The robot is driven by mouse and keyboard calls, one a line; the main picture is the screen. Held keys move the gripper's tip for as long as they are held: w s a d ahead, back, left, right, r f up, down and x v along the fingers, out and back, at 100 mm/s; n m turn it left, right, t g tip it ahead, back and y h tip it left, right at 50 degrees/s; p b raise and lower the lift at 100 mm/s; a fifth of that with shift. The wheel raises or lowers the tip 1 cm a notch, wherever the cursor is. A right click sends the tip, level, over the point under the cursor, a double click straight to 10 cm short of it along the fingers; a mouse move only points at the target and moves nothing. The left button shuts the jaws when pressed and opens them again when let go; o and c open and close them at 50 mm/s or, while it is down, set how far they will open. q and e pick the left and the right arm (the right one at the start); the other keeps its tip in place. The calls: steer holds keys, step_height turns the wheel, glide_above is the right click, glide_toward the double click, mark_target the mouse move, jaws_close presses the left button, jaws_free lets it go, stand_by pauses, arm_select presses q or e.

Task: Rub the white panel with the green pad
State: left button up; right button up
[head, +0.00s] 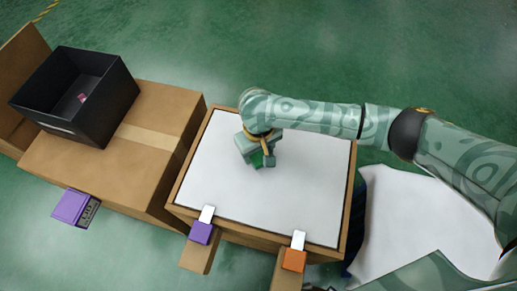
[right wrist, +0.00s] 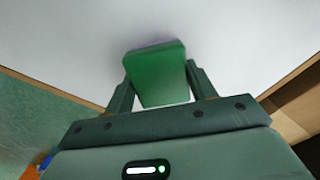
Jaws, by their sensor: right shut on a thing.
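The white panel (head: 300,190) lies flat, framed by a wooden edge, on top of a box-like stand. My right gripper (head: 262,160) is over the upper middle part of the panel. It is shut on the green pad (right wrist: 157,75), which sits between the two fingers in the right wrist view. In the head view only a little of the green pad (head: 257,160) shows below the gripper. The pad's far end is at or very near the white panel (right wrist: 240,35); I cannot tell whether it touches. My left gripper is not in view.
Two levers, one with a purple block (head: 201,233) and one with an orange block (head: 295,260), stick out at the panel's front edge. A cardboard box (head: 100,175) stands at left, bearing a black open bin (head: 105,110). A purple box (head: 72,207) is beside it.

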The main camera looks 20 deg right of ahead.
mark_target(255, 164)
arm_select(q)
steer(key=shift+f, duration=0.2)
arm_select(e)
steer(key=shift+f, duration=0.95)
steer(key=shift+s+a+r, duration=0.1)
steer(key=shift+s+r, duration=0.05)
steer(key=s+p, duration=0.1)
steer(key=s+a+p, duration=0.1)
steer(key=shift+a+r+p, duration=0.25)
steer(key=shift+p, duration=0.15)
steer(key=shift+s+a+f+p, duration=0.25)
steer(key=shift+s+p, duration=0.1)
steer(key=shift+s, duration=0.15)
steer(key=shift+f+p, duration=0.1)
steer(key=shift+p, duration=0.2)
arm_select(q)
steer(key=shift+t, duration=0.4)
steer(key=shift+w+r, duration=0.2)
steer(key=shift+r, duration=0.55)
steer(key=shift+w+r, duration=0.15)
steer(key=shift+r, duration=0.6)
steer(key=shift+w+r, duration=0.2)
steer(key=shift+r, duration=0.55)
arm_select(e)
steer(key=shift+w+d+f, duration=0.15)
steer(key=shift+w+d, duration=0.45)
steer(key=shift+w, duration=0.2)
steer(key=shift+w+d+f, duration=0.1)
steer(key=shift+w+d, duration=0.5)
steer(key=shift+w, duration=0.2)
